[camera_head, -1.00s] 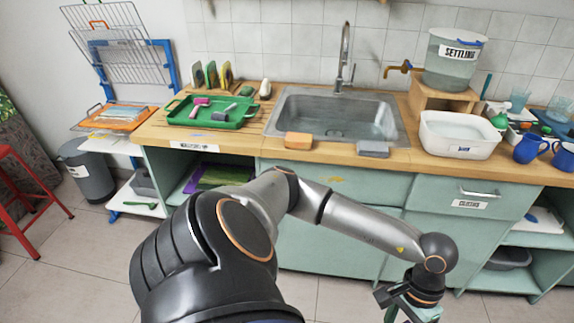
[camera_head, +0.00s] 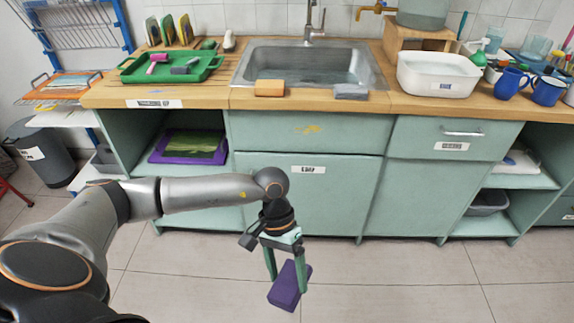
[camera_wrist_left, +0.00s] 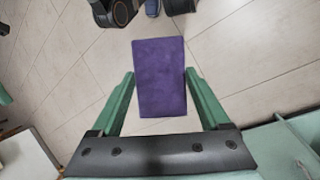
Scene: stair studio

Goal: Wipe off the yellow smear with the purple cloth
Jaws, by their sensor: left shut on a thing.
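The yellow smear (camera_head: 307,129) is on the front of the green panel below the sink. My left gripper (camera_head: 286,281) is shut on the purple cloth (camera_head: 288,287), a folded block-like pad. It holds the cloth above the floor, in front of the cabinet and lower than the smear, well apart from it. In the left wrist view the cloth (camera_wrist_left: 159,77) sits between the two green fingers, with floor tiles beyond. My right gripper is in neither view.
A drawer handle (camera_head: 463,133) sticks out at right. Open shelves flank the cabinet. The floor in front is clear.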

